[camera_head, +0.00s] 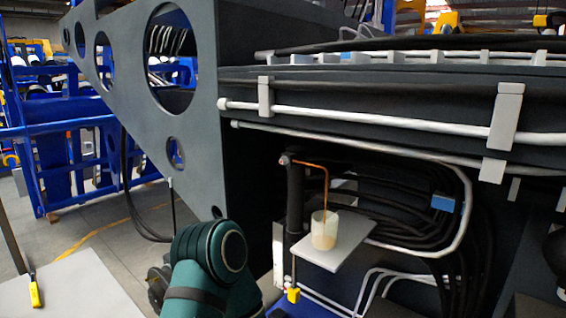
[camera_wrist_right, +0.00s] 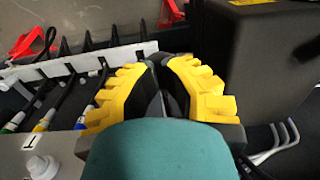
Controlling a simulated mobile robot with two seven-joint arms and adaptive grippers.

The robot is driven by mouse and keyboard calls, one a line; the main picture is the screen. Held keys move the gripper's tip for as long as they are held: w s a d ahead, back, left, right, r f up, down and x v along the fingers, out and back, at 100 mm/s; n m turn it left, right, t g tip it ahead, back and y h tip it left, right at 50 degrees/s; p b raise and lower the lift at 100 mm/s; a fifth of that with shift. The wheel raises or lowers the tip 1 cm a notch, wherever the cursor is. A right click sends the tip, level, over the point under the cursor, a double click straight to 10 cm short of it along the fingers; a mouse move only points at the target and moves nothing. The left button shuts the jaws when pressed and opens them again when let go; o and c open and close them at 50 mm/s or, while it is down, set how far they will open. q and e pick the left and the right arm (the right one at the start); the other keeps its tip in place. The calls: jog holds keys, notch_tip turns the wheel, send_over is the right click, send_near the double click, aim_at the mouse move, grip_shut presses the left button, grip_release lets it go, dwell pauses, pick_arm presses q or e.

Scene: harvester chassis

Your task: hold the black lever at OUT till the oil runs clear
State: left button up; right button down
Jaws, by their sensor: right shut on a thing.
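In the right wrist view, my right gripper (camera_wrist_right: 163,70) has its yellow ribbed fingers drawn together around a dark piece. The piece is mostly hidden between the black pads, so I cannot make out the black lever's shape or any OUT mark. In the head view, a thin copper-coloured tube (camera_head: 327,178) bends down from a dark upright post into a translucent cup (camera_head: 324,230). Some pale tan liquid sits in the cup; I cannot tell whether oil is flowing. The cup stands on a small grey shelf (camera_head: 345,246). My left gripper is not seen.
A teal link of my arm fills the lower middle of the head view. Black hoses (camera_head: 400,205) and white pipes lie behind the cup. A yellow-tipped part (camera_head: 293,295) hangs below the shelf. In the wrist view, a grey panel (camera_wrist_right: 60,152) with banded hoses lies left.

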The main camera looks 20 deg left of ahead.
notch_tip(320, 180, up, 8)
jog(key=p, duration=0.6)
jog(key=shift+f, duration=0.25)
